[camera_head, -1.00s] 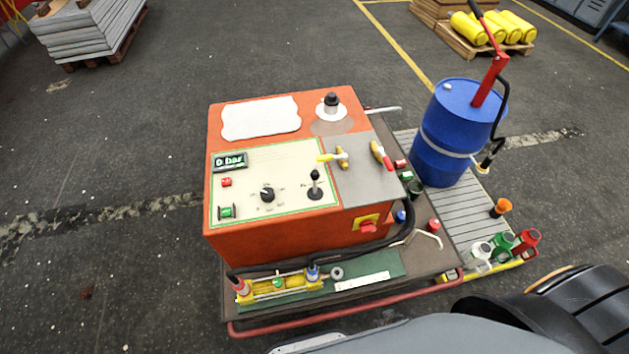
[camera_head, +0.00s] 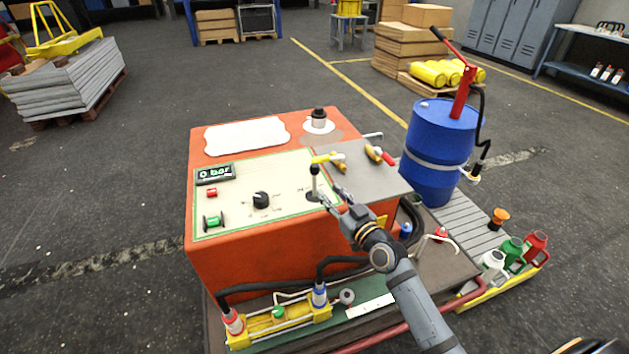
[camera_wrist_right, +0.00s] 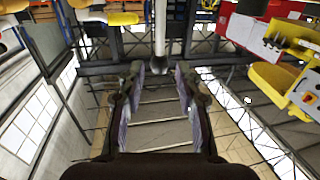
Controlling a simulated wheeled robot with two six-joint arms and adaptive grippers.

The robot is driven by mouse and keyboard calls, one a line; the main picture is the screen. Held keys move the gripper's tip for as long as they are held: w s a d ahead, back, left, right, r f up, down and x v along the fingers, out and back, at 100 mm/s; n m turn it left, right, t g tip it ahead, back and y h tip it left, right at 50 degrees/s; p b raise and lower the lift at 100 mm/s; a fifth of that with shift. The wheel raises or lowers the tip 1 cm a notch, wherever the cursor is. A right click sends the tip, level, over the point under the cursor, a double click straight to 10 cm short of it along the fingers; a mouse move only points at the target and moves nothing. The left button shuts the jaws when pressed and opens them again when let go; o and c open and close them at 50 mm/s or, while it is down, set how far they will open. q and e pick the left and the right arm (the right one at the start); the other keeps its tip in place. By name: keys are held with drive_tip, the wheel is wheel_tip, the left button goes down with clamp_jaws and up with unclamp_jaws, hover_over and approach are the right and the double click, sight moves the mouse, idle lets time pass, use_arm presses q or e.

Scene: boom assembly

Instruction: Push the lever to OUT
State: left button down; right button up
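The lever (camera_head: 314,182) is a short pale rod with a black knob, standing nearly upright on the cream panel of the orange machine. My right gripper (camera_head: 332,200) is just to the right of the lever. In the right wrist view the gripper (camera_wrist_right: 159,82) is open, with its two fingers apart. The lever (camera_wrist_right: 160,35) hangs in from the top of that view, its dark knob in line with the gap between the fingertips. I cannot tell whether a finger touches it. The panel lettering is too small to read.
The orange machine (camera_head: 240,262) also carries a black rotary knob (camera_head: 261,200), a display (camera_head: 214,173) reading 0 bar, and yellow and red handled valves (camera_head: 335,160) close by the lever. A blue drum (camera_head: 436,150) with a red pump stands to the right. Black hoses run along the front.

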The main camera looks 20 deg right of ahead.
sight(316, 178)
drive_tip(key=x, duration=0.9)
drive_tip(key=shift+w+f, duration=0.1)
drive_tip(key=shift+c, duration=0.4)
clamp_jaws()
